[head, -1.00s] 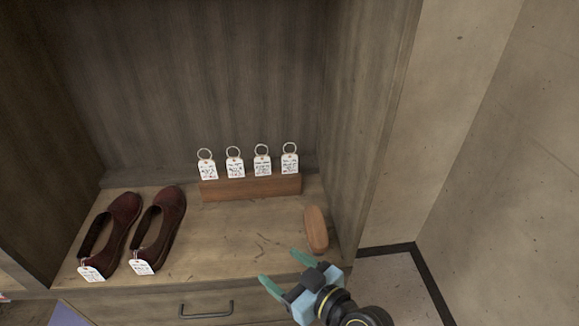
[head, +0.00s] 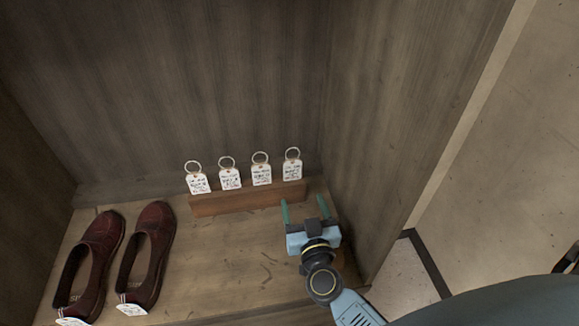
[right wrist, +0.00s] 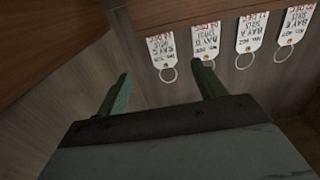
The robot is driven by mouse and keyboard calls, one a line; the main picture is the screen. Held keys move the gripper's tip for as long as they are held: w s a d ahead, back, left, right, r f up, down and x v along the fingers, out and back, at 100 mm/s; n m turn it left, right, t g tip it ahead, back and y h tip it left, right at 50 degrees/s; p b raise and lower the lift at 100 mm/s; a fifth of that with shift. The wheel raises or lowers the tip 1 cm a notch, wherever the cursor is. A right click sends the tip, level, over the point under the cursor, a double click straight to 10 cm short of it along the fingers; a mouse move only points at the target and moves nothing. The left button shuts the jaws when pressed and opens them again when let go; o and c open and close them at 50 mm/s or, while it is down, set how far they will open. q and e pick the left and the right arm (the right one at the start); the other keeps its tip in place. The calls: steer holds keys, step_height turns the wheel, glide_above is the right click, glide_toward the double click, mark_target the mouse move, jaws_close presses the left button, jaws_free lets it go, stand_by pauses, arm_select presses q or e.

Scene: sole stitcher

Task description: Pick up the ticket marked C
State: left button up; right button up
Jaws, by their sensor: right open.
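Several white tickets with metal rings stand in a row in a brown wooden block (head: 248,200). The rightmost ticket (head: 292,171) in the head view seems to be the leftmost ticket (right wrist: 160,50) in the right wrist view, where it hangs upside down and appears to read "BAY C". The tickets beside it seem to carry other letters, hard to read. My right gripper (head: 303,201) is open and empty, just in front of the block's right end, its fingers pointing toward the rightmost ticket. It is apart from the tickets. My left gripper is not in view.
Two dark red shoes (head: 147,255) with white tags stand on the shelf at left. The cabinet's right wall (head: 385,130) rises close beside my right gripper. The shelf between shoes and gripper (head: 225,265) is clear.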

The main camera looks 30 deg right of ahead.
mark_target(293, 171)
steer(key=x, duration=0.6)
steer(key=shift+w+r+b, duration=0.15)
steer(key=shift+w+b, duration=0.05)
steer(key=shift+b, duration=0.2)
steer(key=x, duration=0.3)
steer(key=shift+w+a+b, duration=0.1)
steer(key=shift+w+b, duration=0.1)
steer(key=shift+b, duration=0.2)
steer(key=shift+w, duration=0.1)
steer(key=c, duration=1.1)
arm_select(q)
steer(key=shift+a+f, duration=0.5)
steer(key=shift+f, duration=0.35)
arm_select(e)
steer(key=shift+o, duration=0.2)
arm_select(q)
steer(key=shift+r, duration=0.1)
arm_select(e)
steer(key=shift+r, duration=0.15)
